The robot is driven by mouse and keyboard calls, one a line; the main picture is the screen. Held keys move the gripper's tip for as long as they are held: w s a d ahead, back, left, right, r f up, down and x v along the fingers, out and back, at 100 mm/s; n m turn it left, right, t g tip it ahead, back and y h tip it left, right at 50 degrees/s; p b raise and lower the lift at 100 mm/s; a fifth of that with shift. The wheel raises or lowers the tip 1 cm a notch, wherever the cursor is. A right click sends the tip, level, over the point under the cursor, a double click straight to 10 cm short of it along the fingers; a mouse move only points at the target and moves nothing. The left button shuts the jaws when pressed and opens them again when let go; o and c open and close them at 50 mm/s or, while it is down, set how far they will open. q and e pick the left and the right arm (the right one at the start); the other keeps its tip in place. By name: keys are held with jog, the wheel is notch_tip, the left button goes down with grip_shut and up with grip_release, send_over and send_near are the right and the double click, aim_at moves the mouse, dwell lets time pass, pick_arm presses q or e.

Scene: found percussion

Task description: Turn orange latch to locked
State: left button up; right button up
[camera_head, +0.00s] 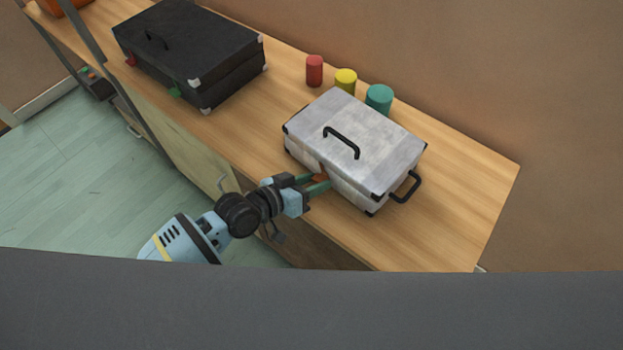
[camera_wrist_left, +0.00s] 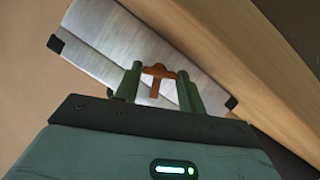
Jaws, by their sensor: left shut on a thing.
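The silver case (camera_head: 352,143) with black corners lies on the wooden counter, with a black handle on its lid and another on its right side. The orange latch (camera_head: 321,174) is on its front face, partly hidden by my fingers. In the left wrist view the orange latch (camera_wrist_left: 158,71) looks T-shaped, with a crossbar and a stem. My left gripper (camera_head: 317,182) reaches it from the front left. In the left wrist view the gripper's green fingers (camera_wrist_left: 159,80) stand on both sides of the latch, shut on it. My right gripper is out of view.
A black case (camera_head: 188,50) with red and green latches lies farther left on the counter (camera_head: 465,190). Red (camera_head: 314,71), yellow (camera_head: 346,81) and teal (camera_head: 379,99) cylinders stand behind the silver case. The counter's right end is clear.

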pick_arm(q)
jog(key=shift+d+r+m+y+p, duration=0.1)
jog(key=shift+r+m+y+p, duration=0.3)
jog(key=shift+m+p, duration=0.25)
jog(key=shift+f+m+t+y+p, duration=0.1)
jog(key=shift+m+t+y+p, duration=0.3)
jog(key=shift+m+t+p, duration=0.2)
jog(key=shift+s+d+f+m+p, duration=0.1)
jog(key=shift+f+m+p, duration=0.05)
jog(key=shift+m+p, duration=0.3)
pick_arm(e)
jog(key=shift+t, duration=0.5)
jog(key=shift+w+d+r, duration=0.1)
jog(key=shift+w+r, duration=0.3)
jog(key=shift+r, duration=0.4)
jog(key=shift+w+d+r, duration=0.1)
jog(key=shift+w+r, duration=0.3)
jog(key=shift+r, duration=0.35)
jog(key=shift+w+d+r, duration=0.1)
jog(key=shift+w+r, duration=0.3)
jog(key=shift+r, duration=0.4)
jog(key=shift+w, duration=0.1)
pick_arm(q)
jog(key=o, duration=0.7)
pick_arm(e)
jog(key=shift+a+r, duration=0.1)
